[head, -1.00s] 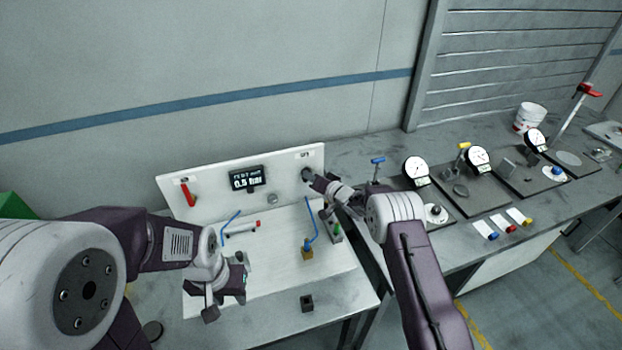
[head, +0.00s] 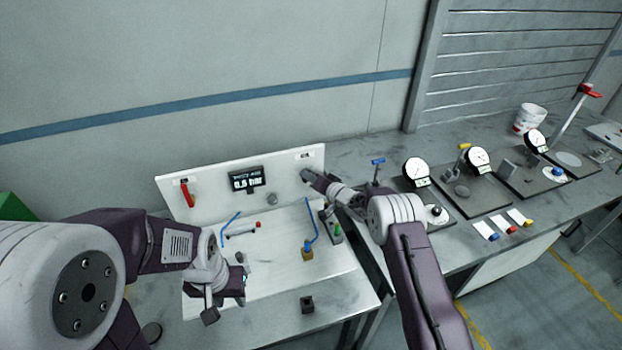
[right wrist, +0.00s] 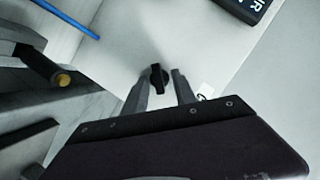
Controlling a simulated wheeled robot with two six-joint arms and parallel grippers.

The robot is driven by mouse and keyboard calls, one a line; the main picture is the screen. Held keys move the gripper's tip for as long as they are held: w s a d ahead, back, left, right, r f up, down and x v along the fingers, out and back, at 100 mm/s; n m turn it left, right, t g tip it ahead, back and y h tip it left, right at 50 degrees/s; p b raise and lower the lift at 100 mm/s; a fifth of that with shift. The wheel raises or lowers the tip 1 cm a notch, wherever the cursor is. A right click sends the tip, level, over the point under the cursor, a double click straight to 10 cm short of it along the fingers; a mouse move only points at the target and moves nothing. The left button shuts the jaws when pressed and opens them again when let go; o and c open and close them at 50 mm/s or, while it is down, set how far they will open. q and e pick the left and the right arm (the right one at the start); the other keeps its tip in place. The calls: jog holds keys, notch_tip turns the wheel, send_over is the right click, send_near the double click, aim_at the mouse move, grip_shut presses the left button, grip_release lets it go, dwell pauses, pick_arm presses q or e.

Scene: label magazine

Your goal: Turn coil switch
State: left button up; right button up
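The coil switch is a small black knob (right wrist: 158,80) on the white upright panel (head: 225,180), seen in the right wrist view between my right gripper's fingertips. My right gripper (right wrist: 160,85) is open, with one finger on each side of the knob and a gap visible on both sides. In the head view the right gripper (head: 308,177) is at the panel's right end and hides the knob. My left gripper (head: 227,302) is open and empty over the front left of the white board.
A dark display (head: 246,179) reading 0.5 bar and a red lever (head: 188,194) are on the panel. Blue tubes (head: 312,222) and a brass fitting with a blue top (head: 307,251) stand on the board. Gauges (head: 415,168) stand at right.

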jog(key=shift+d+f, duration=0.1)
jog(key=v, duration=0.9)
jog(key=shift+b, duration=0.45)
jog(key=shift+w, duration=0.1)
